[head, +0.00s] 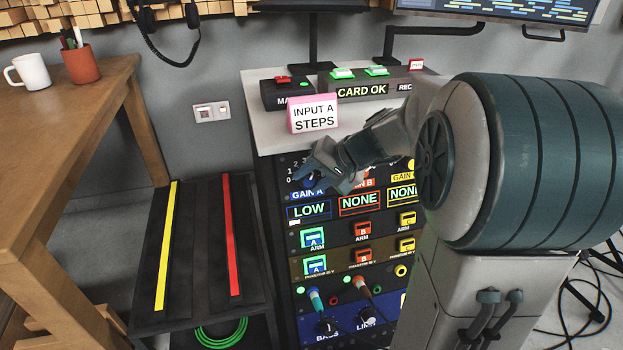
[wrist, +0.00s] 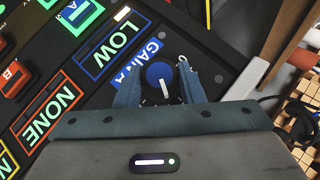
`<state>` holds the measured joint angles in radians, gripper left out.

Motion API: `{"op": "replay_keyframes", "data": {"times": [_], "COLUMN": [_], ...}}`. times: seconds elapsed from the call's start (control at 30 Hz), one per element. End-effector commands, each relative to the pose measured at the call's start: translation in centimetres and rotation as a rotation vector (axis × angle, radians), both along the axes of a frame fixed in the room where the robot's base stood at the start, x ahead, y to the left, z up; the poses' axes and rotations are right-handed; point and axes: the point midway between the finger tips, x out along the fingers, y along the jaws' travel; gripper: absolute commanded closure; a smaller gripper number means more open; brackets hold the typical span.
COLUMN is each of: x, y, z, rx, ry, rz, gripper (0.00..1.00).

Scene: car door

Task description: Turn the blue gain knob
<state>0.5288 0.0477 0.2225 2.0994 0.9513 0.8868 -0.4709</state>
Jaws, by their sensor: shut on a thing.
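The blue gain knob (wrist: 162,80) sits at the GAIN A position on the rack panel, with a blue cap and a white pointer mark on its dark skirt. In the wrist view my gripper (wrist: 160,78) has one finger on each side of the knob and is shut on it. In the head view my gripper (head: 318,178) reaches the panel's upper left, and its fingers mostly hide the knob. The GAIN A display (head: 309,211) below reads LOW. It also shows in the wrist view (wrist: 112,40).
The GAIN B display (head: 360,203) reads NONE, as does the one to its right. A pink-edged sign (head: 314,116) reading INPUT A STEPS stands on the rack top. A black stand (head: 205,235) with yellow and red strips is left of the rack. A wooden table (head: 60,110) is farther left.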

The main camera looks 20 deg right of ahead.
Motion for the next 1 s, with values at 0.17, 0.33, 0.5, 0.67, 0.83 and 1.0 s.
{"op": "replay_keyframes", "data": {"times": [0.17, 0.33, 0.5, 0.67, 0.83, 1.0], "x": [0.0, 0.0, -0.1, -0.9, -2.7, -4.5], "y": [0.0, 0.0, -0.1, -1.1, -3.1, -5.1], "z": [0.0, 0.0, 0.2, 1.8, 4.8, 7.4], "rx": [0.000, -0.001, -0.001, -0.002, -0.001, -0.002], "ry": [0.001, 0.001, 0.000, 0.000, -0.001, -0.002], "rz": [0.001, 0.000, 0.000, -0.002, -0.003, -0.002], "gripper": [0.45, 0.43, 0.43, 0.43, 0.43, 0.43]}}
